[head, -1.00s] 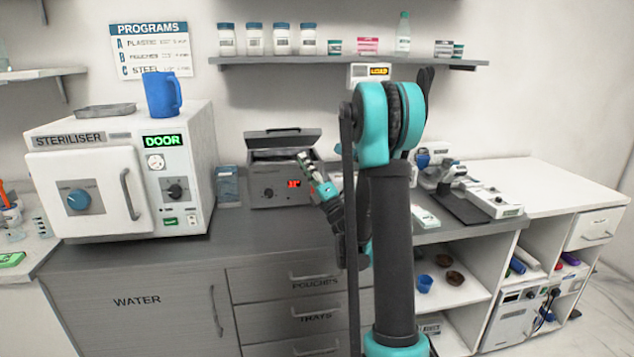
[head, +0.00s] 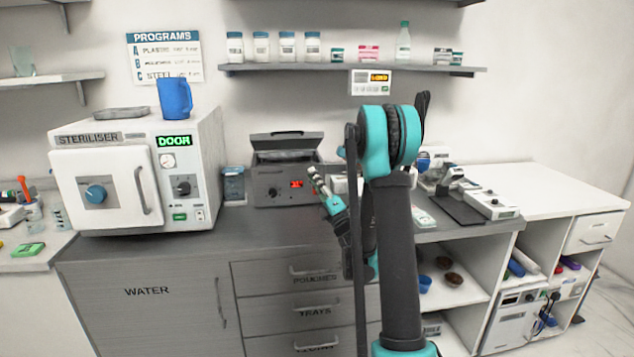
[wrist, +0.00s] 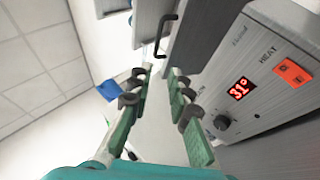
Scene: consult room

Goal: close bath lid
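The bath (head: 270,190) is a grey metal box on the dark counter, with a red display reading about 31° in the wrist view (wrist: 258,75). Its lid (head: 286,140) stands raised at the back, so the bath is open. The lid's dark handle shows in the wrist view (wrist: 165,32). My gripper (head: 317,180) is at the bath's right front corner, apart from the lid. In the wrist view my gripper (wrist: 160,92) has its green fingers spread with nothing between them. The bath's inside is mostly hidden.
The steriliser (head: 135,175) stands to the left, with a blue jug (head: 174,98) on top. A small blue container (head: 234,184) sits between it and the bath. A shelf (head: 350,69) with jars hangs above. A microscope-like device (head: 455,185) is right of my arm.

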